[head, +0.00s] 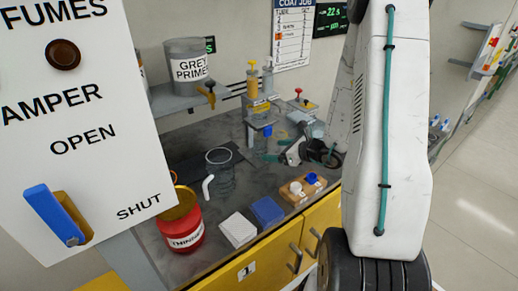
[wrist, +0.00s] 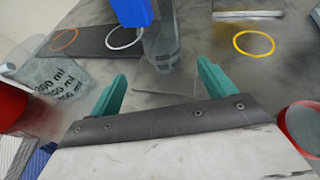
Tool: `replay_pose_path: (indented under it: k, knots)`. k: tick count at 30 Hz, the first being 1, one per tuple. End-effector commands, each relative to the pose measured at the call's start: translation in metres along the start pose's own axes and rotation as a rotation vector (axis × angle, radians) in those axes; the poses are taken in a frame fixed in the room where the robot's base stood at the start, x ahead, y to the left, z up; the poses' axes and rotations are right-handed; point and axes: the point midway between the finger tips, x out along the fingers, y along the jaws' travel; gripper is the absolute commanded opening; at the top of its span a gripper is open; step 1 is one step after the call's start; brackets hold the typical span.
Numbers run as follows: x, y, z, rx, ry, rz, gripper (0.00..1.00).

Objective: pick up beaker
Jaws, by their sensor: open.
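In the wrist view, a clear beaker with "ml" markings (wrist: 62,82) shows at the left, outside my fingers and partly covered by a blurred red shape. My gripper (wrist: 160,86) has two teal fingers, apart, with nothing between them. Its fingertips are hard to make out in the head view.
A red thinner can (head: 182,222) stands near the bench's front left. A white block (head: 238,229), a blue block (head: 267,210) and a wooden holder (head: 303,189) lie along the front. A shelf with a grey primer pot (head: 187,68) is behind. A blue-topped clear piece (wrist: 160,45) stands beyond my fingers.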

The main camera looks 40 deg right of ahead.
Motion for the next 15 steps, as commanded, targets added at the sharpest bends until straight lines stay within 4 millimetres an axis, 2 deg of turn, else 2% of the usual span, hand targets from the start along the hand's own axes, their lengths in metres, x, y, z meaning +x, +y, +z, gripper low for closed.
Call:
replay_pose_path:
  k: [4,11,15]
  knots:
    - [0.01,-0.009,-0.002,0.03,-0.002,-0.036,0.83]
    - [0.037,-0.007,-0.002,0.028,-0.002,-0.034,0.83]
    - [0.059,-0.005,-0.003,0.027,-0.002,-0.033,0.83]
